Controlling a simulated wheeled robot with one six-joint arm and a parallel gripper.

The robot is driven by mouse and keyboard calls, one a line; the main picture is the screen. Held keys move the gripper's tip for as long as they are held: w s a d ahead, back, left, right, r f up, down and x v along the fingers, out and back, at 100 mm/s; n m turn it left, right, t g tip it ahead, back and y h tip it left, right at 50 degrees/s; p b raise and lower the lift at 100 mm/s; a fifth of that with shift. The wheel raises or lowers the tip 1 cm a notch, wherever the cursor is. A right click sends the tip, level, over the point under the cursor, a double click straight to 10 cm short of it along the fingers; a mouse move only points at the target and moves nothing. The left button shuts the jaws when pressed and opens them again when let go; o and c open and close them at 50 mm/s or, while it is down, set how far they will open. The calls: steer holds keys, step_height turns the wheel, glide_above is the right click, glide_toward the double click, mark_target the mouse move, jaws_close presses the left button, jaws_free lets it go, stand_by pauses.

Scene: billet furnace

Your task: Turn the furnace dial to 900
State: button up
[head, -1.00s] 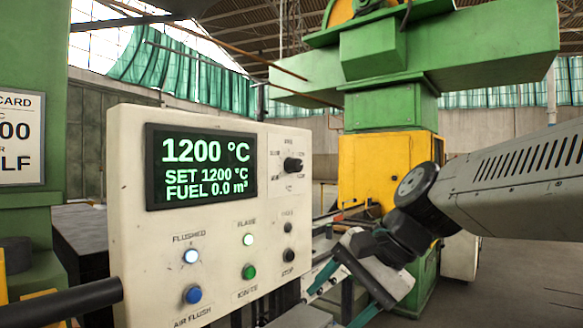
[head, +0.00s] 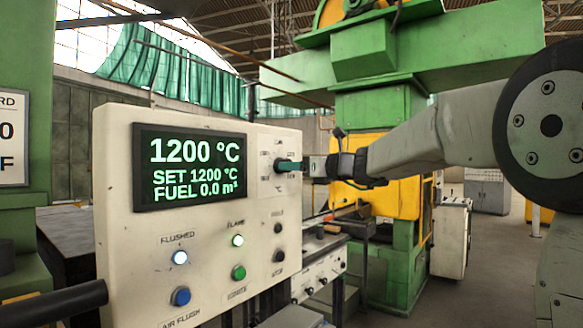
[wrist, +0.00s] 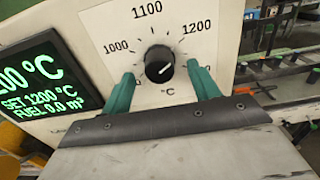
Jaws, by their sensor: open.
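The furnace dial (wrist: 159,62) is a round black knob on a cream control panel (head: 120,240). In the wrist view its printed scale shows 1000 at left, 1100 at top and 1200 at upper right. The lower marks are partly hidden behind the fingers, and I cannot surely read the pointer. My gripper (wrist: 160,73) is open, with one green finger on each side of the knob and visible gaps between. The display (head: 190,167) reads 1200 °C, SET 1200 °C, FUEL 0.0 m³.
Below the display are a lit white lamp (head: 180,257), a blue button (head: 180,296), a lit lamp (head: 238,240) and a green button (head: 239,272). Small black knobs (head: 278,228) sit below the dial. A green and yellow machine (head: 375,110) stands behind.

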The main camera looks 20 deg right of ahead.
steer(key=shift+x, duration=0.95)
steer(key=c, duration=1)
